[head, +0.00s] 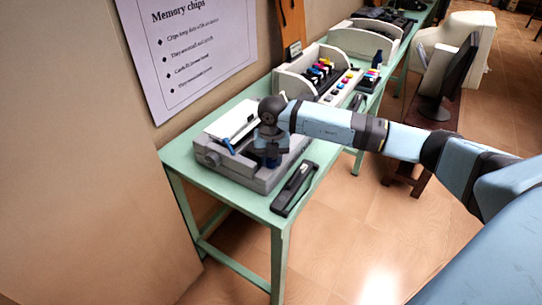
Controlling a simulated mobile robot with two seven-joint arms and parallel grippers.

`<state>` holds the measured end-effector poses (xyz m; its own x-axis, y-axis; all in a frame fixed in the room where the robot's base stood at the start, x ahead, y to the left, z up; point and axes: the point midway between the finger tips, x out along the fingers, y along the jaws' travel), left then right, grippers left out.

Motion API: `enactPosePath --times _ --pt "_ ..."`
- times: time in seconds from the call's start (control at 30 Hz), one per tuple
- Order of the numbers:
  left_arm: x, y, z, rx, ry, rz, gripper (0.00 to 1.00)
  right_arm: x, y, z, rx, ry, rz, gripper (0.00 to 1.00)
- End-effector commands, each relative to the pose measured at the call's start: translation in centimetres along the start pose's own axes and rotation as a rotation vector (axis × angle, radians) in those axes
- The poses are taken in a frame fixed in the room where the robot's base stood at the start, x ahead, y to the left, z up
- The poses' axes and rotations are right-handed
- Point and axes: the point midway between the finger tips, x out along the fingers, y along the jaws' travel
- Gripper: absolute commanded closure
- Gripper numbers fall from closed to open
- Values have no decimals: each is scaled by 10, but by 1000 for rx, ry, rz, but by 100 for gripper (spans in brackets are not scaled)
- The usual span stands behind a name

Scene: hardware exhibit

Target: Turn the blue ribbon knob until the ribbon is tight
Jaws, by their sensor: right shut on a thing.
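A grey printer-like machine (222,158) stands on the near end of the green table. A white panel (233,119) is raised at its back, and a dark slot with a small blue strip (229,146) shows at its left. My right gripper (271,160) points down over the right part of the machine. The ribbon itself cannot be made out. My left gripper is not in view.
A black flat device (295,189) lies on the green table (178,157) by its front edge, close to the machine. Behind stands an open printer (296,83) with coloured cartridges (320,72). A wall poster (190,45) hangs at left. A dark monitor (446,82) stands at right.

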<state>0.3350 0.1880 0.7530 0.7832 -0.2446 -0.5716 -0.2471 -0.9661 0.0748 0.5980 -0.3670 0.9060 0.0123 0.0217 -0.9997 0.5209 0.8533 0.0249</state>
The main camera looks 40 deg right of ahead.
Motion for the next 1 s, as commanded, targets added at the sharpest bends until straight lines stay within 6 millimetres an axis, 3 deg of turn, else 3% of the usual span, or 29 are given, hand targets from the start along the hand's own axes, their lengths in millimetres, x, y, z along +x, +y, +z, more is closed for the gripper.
enactPosePath --times 0.6,1.0 --pt "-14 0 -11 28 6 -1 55 -3 0 0 583 -16 2 90" --pt "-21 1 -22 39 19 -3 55 -3 0 0 881 -23 2 90"
